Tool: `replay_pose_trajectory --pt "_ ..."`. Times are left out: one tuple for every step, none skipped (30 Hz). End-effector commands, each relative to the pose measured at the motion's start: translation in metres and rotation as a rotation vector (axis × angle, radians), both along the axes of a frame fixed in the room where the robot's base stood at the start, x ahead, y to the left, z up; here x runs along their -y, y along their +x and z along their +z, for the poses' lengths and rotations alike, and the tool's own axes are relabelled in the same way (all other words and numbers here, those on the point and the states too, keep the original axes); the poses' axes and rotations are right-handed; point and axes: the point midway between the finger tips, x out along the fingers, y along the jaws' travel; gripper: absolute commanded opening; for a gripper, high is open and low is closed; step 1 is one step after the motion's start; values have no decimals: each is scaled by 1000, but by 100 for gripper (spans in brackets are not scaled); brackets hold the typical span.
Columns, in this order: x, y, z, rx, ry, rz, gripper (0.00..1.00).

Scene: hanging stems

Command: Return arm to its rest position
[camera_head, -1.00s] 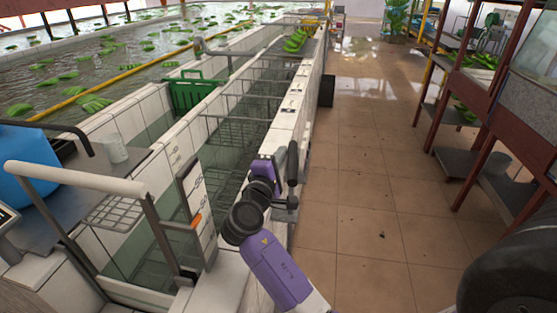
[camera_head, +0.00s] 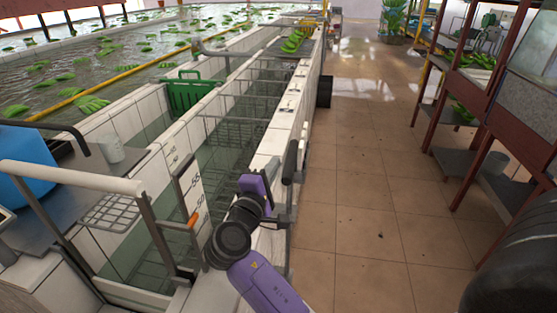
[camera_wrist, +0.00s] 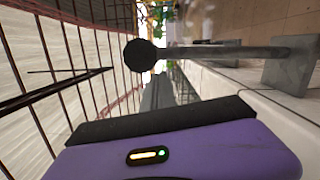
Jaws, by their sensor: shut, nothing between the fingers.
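My purple arm (camera_head: 265,283) with dark joints reaches up from the bottom middle of the head view. Its end, my gripper (camera_head: 254,185), is over the right wall of the wash channel, just left of a dark-gripped handle (camera_head: 290,161). My gripper is shut and holds nothing; its fingertips are hard to make out. The wrist view shows its purple housing with a black edge and a small lit indicator. The handle's dark knob (camera_wrist: 143,55) and grey bar lie close beyond that edge, with a visible space between.
The white tiled channel wall (camera_head: 270,140) runs away from me. Wire racks and a green crate (camera_head: 190,92) are in the channel. A white-topped rail (camera_head: 75,176) stands at left. Brown floor (camera_head: 365,190) is open to the right, with a dark red shelf frame (camera_head: 480,135) beyond.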

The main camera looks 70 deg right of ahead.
Motion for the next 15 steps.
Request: replay_pose_trajectory --pt "-7 0 -1 0 -2 2 0" --pt "-9 0 -1 0 -2 1 0" --pt "-13 -1 -1 0 -1 1 0" --pt "-14 -1 -1 0 0 0 0" --pt "-16 -1 -1 -1 0 0 0" --pt "-17 -1 -1 -1 0 0 0" --pt "-17 -1 -1 -1 0 0 0" --pt "-18 -1 -1 -1 0 -1 0" --pt "-18 -2 -1 -1 0 -1 0" --pt "-18 -2 -1 -1 0 -1 0" --pt "-18 -2 -1 -1 0 -1 0" --pt "-18 -2 0 -1 0 -1 0" --pt "-18 -1 0 0 0 -1 0" --pt "-18 -1 2 0 0 -1 0" --pt "-18 -1 5 0 -1 -1 0"
